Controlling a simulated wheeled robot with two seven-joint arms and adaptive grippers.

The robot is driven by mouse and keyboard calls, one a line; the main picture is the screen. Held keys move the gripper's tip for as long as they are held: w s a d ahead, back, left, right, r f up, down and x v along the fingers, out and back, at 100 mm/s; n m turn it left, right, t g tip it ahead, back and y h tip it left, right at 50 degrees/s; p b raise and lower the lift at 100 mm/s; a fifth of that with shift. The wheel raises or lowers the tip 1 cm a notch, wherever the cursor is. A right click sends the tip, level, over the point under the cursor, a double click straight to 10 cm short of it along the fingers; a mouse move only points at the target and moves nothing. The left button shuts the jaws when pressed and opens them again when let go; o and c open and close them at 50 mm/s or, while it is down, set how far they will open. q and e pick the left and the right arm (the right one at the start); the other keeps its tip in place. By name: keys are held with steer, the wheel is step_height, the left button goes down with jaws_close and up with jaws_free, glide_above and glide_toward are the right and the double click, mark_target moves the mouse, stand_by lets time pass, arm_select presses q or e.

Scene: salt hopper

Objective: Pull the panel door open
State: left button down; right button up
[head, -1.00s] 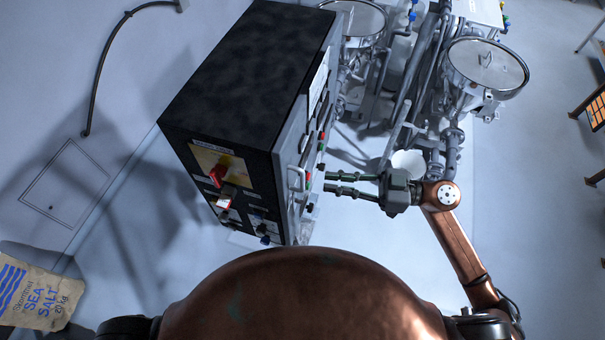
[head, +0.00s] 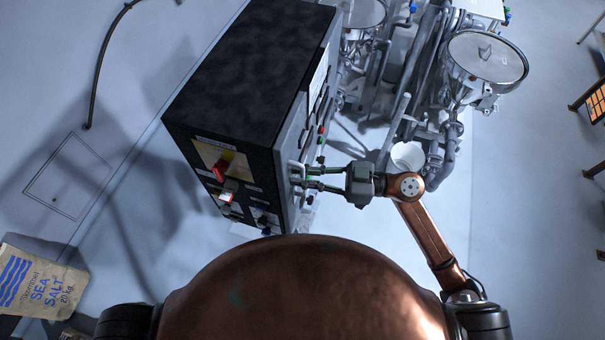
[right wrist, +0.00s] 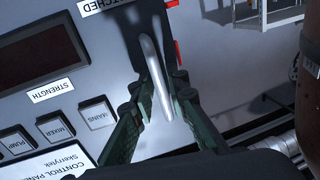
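The control cabinet (head: 250,75) is a dark box, and its grey panel door (head: 288,140) is on the right-hand side, looking closed. A pale bar handle (head: 295,171) sticks out from the door. My right gripper (head: 308,178) reaches it from the right. In the right wrist view the handle (right wrist: 156,75) runs between the two green fingers of my right gripper (right wrist: 160,92). The fingers stand apart on either side of it, with gaps visible, so they look open around it. My left gripper is not in view.
Steel hoppers and pipework (head: 480,60) stand behind and right of the cabinet. A red switch (head: 220,170) and other knobs project from the cabinet's near face. A sea salt bag (head: 40,285) lies at the lower left.

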jaws_close()
stand_by(0.4)
